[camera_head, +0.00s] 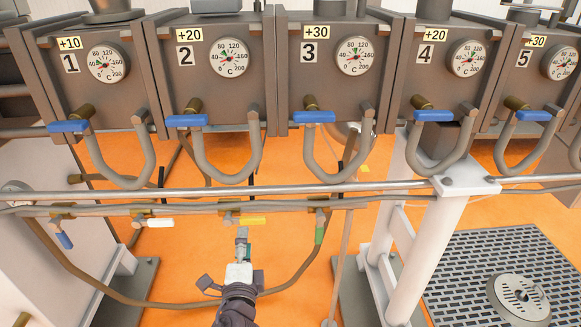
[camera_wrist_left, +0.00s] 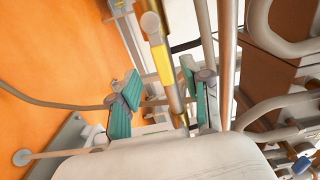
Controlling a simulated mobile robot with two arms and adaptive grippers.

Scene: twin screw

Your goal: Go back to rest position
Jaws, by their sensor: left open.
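My left gripper (camera_head: 242,234) comes up from the bottom middle in the head view, just below the yellow valve handle (camera_head: 252,221) on the lower pipe. In the left wrist view its two teal-padded fingers (camera_wrist_left: 162,82) are apart. The yellow handle (camera_wrist_left: 159,58) shows between them in the picture, and I cannot tell how deep it lies or whether a finger touches it. Nothing is seen gripped. My right gripper is in neither view.
Grey units with dials and blue levers (camera_head: 186,120) line the back, with bent hoses below. A metal rail (camera_head: 300,191) crosses above the lower pipe. White (camera_head: 158,222) and green (camera_head: 319,236) handles flank the yellow one. A white post (camera_head: 425,245) stands right. Orange floor lies below.

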